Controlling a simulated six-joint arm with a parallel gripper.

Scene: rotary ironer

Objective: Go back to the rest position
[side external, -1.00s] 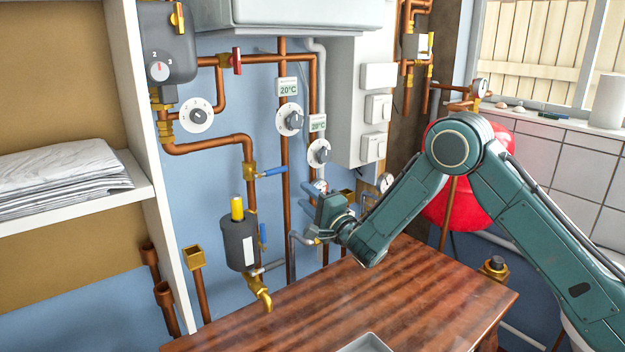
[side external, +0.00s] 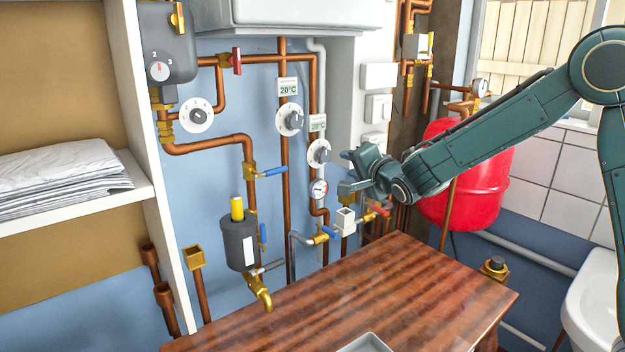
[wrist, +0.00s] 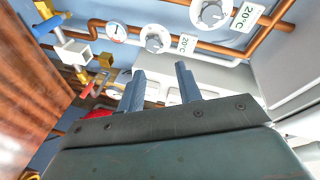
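My gripper (side external: 344,171) is in front of the pipe wall, above the back of the wooden table. It points left in the side view. In the wrist view its two dark fingers (wrist: 160,70) stand apart with nothing between them. The gripper appears clear of the pipes and valves, though its exact distance to the wall is hard to judge. My arm reaches across from the right with its elbow high.
A wooden table (side external: 390,290) stands below. Close by the gripper are a white box on a pipe (side external: 345,220), a pressure gauge (side external: 319,188) and a dial (side external: 319,152). A red tank (side external: 480,190) is behind my arm. A white basin (side external: 592,305) is at right.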

